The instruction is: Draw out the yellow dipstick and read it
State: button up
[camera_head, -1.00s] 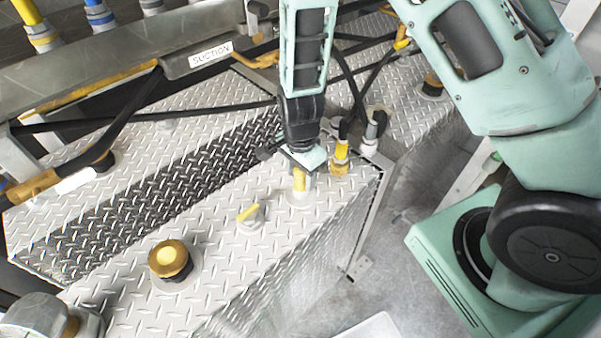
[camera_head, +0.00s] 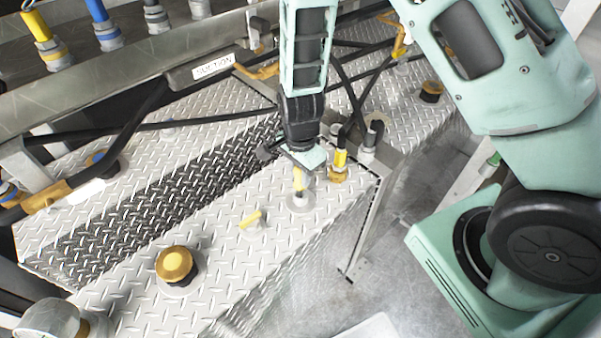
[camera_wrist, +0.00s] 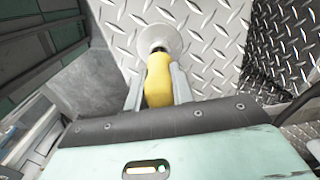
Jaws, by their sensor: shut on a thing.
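The yellow dipstick handle (camera_head: 298,179) stands at a round collar (camera_head: 299,202) on the diamond-plate tank top (camera_head: 215,250). My gripper (camera_head: 298,172) is above it, pointing down, with its fingers around the handle. In the wrist view my gripper (camera_wrist: 159,84) has one finger on each side of the yellow handle (camera_wrist: 159,78) and is shut on it. A dark part of the dipstick shows between the handle and the pale collar (camera_wrist: 157,40). The rest of the stick is hidden, and no markings can be read.
A yellow fitting (camera_head: 339,163) and a grey hose end (camera_head: 371,138) stand close right of my gripper. A yellow T-handle (camera_head: 251,219) and a yellow cap (camera_head: 174,264) are to the front left. Black hoses and a rail with a SUCTION label (camera_head: 213,67) lie behind.

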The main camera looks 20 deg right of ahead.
notch_tip(320, 180, up, 26)
jog(key=p, duration=1.5)
jog(key=shift+f, duration=0.15)
